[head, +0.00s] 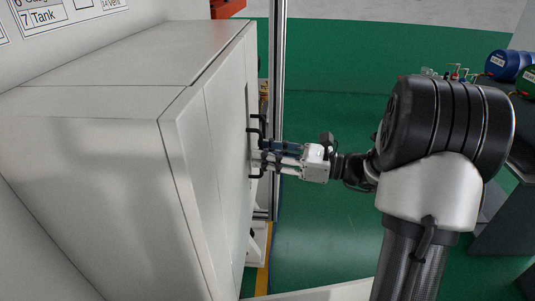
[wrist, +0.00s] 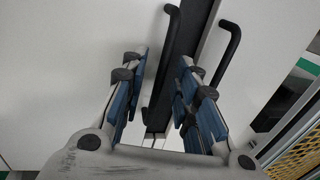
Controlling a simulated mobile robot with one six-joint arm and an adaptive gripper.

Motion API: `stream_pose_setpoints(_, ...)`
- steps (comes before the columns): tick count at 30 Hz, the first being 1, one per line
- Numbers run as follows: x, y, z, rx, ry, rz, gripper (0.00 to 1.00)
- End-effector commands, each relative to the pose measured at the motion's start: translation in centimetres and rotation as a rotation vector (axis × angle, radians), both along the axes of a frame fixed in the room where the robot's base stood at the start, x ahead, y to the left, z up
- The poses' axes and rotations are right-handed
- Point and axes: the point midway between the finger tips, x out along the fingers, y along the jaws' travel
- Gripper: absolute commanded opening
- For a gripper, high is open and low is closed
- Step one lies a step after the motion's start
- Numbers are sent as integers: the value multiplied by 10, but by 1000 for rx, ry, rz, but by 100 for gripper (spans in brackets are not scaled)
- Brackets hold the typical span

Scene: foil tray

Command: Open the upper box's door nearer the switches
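The grey-white box (head: 95,130) fills the left of the head view, its door face turned to the right. In the wrist view two black bar handles flank a dark strip (wrist: 186,42) between the doors: a left handle (wrist: 163,70) and a right handle (wrist: 231,45). My gripper (wrist: 163,65) is open, its blue-padded fingers spread. The left handle runs between them, with gaps visible; the right handle passes behind the right finger. In the head view my gripper (head: 263,158) is at the handles, partly overlapping them. I cannot make out any switches.
A metal post (head: 277,70) stands just beyond the door face. Green floor (head: 330,120) lies open to the right. A yellow mesh panel (wrist: 300,150) shows at the wrist view's lower right.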

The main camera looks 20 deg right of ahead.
Motion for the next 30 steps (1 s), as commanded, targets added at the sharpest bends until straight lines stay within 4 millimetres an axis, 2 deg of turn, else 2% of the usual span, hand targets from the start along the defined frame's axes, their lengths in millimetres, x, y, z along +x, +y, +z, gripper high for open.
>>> stream_pose_setpoints(2,0,0,0,0,0,0,23)
stream_pose_setpoints(12,0,0,0,0,0,0,0)
stream_pose_setpoints(30,0,0,0,0,0,0,0)
